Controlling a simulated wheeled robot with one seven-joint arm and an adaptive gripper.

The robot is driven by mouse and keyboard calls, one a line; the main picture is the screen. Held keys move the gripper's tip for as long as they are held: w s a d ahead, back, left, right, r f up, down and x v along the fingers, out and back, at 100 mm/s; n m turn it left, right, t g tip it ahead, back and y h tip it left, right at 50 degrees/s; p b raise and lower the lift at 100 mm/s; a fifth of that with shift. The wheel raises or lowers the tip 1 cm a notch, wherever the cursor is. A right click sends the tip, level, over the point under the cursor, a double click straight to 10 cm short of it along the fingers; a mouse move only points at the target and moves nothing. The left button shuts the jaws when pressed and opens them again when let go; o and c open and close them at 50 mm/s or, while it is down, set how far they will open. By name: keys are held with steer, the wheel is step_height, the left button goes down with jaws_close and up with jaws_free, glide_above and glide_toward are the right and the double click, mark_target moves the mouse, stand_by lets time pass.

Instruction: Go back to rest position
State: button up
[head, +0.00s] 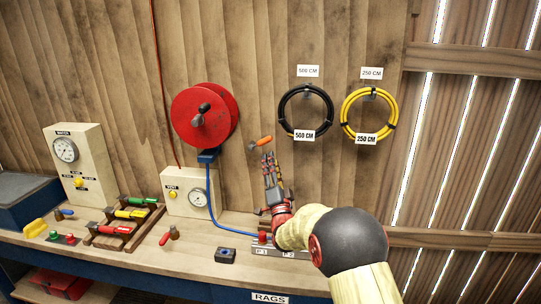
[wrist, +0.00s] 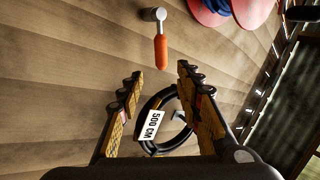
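My gripper (head: 268,160) is raised above the right part of the workbench, in front of the wooden wall, with its fingers pointing up. In the wrist view my gripper (wrist: 158,75) is open, its two fingers well apart with nothing held between them. An orange-handled tool (head: 262,141) with a metal head shows just beyond the fingertips; it also shows in the wrist view (wrist: 160,50), ahead of the fingers. I cannot tell whether it touches the wall.
A black hose coil (head: 282,110) and a yellow hose coil (head: 346,116) hang on the wall. A red reel (head: 222,100) is left of them. The workbench (head: 150,256) holds gauge boxes (head: 88,150), a tool rack (head: 118,243) and a small dark block (head: 225,256).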

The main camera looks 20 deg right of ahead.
steer(key=shift+s+f, duration=0.25)
steer(key=shift+s, duration=0.2)
steer(key=s+a+r+n+g+y, duration=0.3)
steer(key=s+n+g, duration=0.4)
steer(key=s, duration=0.6)
steer(key=s+a+f+n+g, duration=0.1)
steer(key=s+f+g, duration=0.2)
steer(key=s, duration=1)
steer(key=s+a+f+n+g, duration=0.1)
steer(key=s+f+g, duration=0.3)
steer(key=s, duration=1)
steer(key=s+f+n+g, duration=0.3)
steer(key=s+f+g, duration=0.1)
steer(key=s, duration=0.9)
steer(key=shift+s+a+f+h, duration=0.15)
steer(key=shift+a+f+h, duration=0.15)
steer(key=shift+a+f, duration=0.1)
